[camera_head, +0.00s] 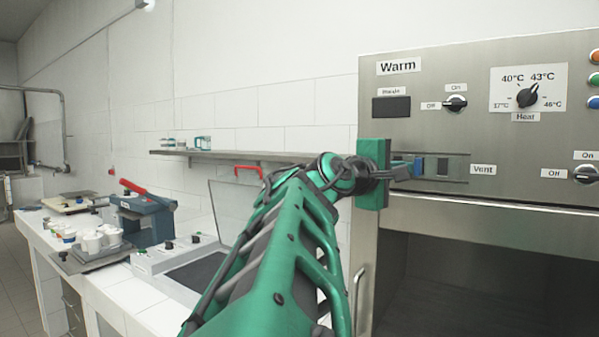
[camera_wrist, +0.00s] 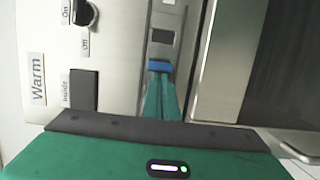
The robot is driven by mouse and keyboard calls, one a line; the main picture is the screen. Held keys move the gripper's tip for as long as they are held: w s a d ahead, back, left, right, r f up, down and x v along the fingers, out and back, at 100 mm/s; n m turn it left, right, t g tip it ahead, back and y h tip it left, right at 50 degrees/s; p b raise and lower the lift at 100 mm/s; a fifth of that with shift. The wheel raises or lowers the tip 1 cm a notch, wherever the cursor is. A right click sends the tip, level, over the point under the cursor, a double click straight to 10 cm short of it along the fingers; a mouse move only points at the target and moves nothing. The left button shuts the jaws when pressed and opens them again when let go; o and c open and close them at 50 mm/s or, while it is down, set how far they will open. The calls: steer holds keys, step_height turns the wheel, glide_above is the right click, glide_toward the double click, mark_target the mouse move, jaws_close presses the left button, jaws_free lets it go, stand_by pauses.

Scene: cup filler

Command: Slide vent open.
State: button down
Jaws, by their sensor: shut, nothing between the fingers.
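The vent (camera_head: 460,168) is a recessed metal slot with a dark window, left of its "Vent" label on the oven's steel front. In the wrist view the vent (camera_wrist: 160,37) shows its small dark rectangle beyond my fingertips. A blue tab (camera_wrist: 159,66) sits in the slot right at the fingertips; whether they touch it I cannot tell. My gripper (camera_head: 408,169) reaches into the slot's left part from the left, fingers together and empty. In the wrist view my gripper (camera_wrist: 161,80) points along the slot. My fingers hide the slot's left end.
The oven (camera_head: 510,220) has knobs and a heat dial (camera_head: 527,95) above and beside the vent. A door handle (camera_head: 358,298) stands at lower left. A bench (camera_head: 110,290) with cups and devices runs along the left wall, under a shelf (camera_head: 230,155).

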steer(key=s+a, duration=0.4)
steer(key=a, duration=0.6)
steer(key=shift+a, duration=0.4)
